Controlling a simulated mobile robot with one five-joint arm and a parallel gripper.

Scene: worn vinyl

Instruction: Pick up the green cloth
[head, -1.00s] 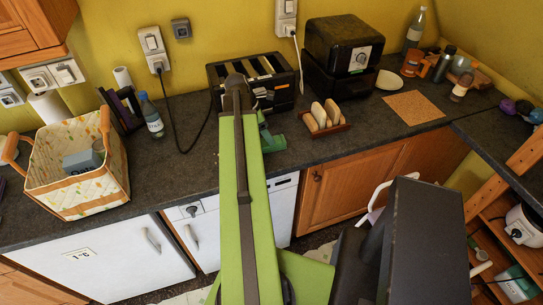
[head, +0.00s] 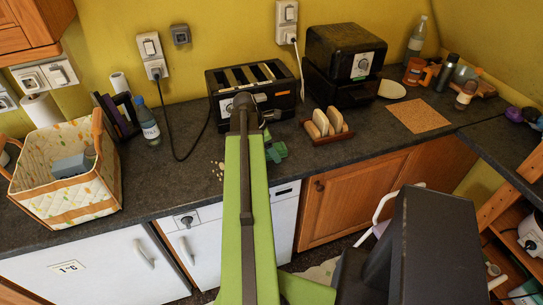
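A small dark green crumpled shape (head: 276,150), which looks like the green cloth, is on the counter in front of the black toaster. It is just right of my arm, which may hide part of it. My light green arm reaches forward over the counter, with its dark far joint in front of the toaster. My gripper's fingers do not show; the arm hides whatever is behind and below it. I cannot tell whether the gripper touches the cloth.
The toaster (head: 251,90) stands by the wall. A toast rack (head: 327,138) stands right of the cloth, before a black appliance (head: 345,55). A cork mat (head: 418,115) lies further right. A fabric basket (head: 75,203) and a bottle (head: 149,128) stand left. Crumbs (head: 217,170) lie left of my arm.

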